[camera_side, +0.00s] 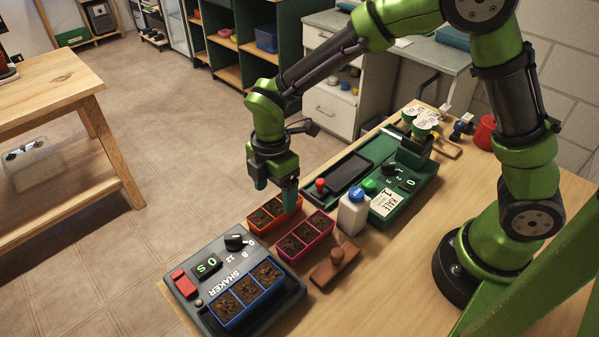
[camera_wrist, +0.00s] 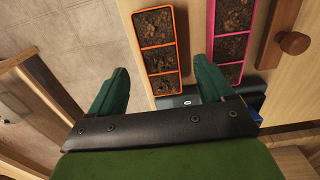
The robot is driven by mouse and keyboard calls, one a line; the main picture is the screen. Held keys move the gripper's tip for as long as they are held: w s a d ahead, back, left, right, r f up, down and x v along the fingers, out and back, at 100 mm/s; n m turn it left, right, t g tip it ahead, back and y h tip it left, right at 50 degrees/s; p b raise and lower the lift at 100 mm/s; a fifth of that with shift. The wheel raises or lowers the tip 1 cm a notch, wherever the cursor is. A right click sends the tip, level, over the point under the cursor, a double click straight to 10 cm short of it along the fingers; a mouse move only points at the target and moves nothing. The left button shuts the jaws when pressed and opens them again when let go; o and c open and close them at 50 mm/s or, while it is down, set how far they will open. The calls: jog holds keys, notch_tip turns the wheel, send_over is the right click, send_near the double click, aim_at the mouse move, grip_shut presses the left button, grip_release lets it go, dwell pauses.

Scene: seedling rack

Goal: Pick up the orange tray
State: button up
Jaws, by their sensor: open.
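The orange tray (camera_side: 262,228) lies on the table in the side view, with three compartments of brown soil in a row. In the wrist view the orange tray (camera_wrist: 143,46) runs up and down the picture, between the green fingers. My gripper (camera_side: 275,196) points down over the orange tray, its fingers apart and nothing between them in the side view. In the wrist view my gripper (camera_wrist: 155,92) has its fingers spread wide, one on each side of the tray's line. I cannot tell the exact height of the fingertips above the tray.
A pink tray (camera_side: 289,261) of soil lies close beside the orange one. A shaker (camera_side: 285,301) bearing a blue tray (camera_side: 216,318) stands in front.

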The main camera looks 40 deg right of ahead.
aim_at(275, 207)
notch_tip(275, 207, down, 6)
jog(key=shift+a+r, duration=0.1)
jog(key=shift+r, duration=0.05)
dwell(0.3)
